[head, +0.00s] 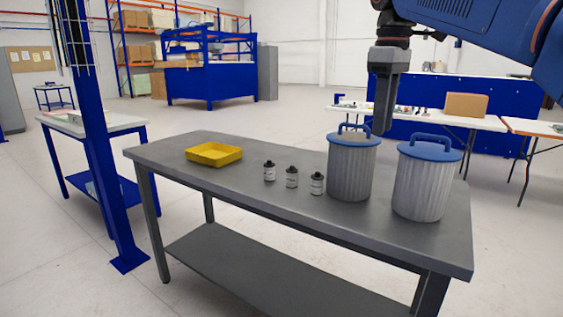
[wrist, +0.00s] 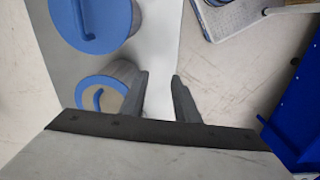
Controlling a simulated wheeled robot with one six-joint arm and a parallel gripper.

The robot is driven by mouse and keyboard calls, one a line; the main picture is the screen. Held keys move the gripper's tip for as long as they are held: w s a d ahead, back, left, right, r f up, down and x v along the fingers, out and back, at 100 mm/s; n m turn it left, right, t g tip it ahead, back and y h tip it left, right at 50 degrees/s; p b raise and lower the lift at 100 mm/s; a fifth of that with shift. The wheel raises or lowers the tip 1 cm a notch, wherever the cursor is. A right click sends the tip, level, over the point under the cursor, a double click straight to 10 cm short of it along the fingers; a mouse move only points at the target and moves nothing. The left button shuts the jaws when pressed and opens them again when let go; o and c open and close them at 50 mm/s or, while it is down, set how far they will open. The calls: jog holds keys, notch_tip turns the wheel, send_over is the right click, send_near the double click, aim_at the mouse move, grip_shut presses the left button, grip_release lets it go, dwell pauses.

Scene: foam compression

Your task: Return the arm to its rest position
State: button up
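My gripper (head: 383,128) hangs from the arm at the upper right of the head view, pointing down. It is just behind the left lidded bin as seen in the picture. In the wrist view my gripper's two fingers (wrist: 160,95) stand apart with nothing between them, so it is open and empty. The left grey bin (head: 351,172) and the right grey bin (head: 422,188) have blue lids with handles on. In the wrist view, one blue lid (wrist: 92,22) is at the top left, and a second bin (wrist: 122,75) is beside the fingers.
The grey table (head: 240,191) holds a yellow tray (head: 214,154) and three small dark-capped canisters (head: 291,177) left of the bins. A blue post (head: 98,140) stands left of the table. A white table (head: 425,118) stands behind. The floor between is clear.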

jog(key=s+d+f+m+t, duration=0.1)
jog(key=s+d+f+m, duration=0.1)
jog(key=s+f, duration=0.5)
jog(key=s+d+f+m+t, duration=0.2)
jog(key=s+f, duration=0.6)
jog(key=f, duration=0.8)
jog(key=s+d+f+m+t, duration=0.1)
jog(key=s+d+f+m, duration=0.2)
jog(key=f, duration=0.9)
jog(key=s+m, duration=0.3)
jog(key=s, duration=0.2)
jog(key=shift+f, duration=0.25)
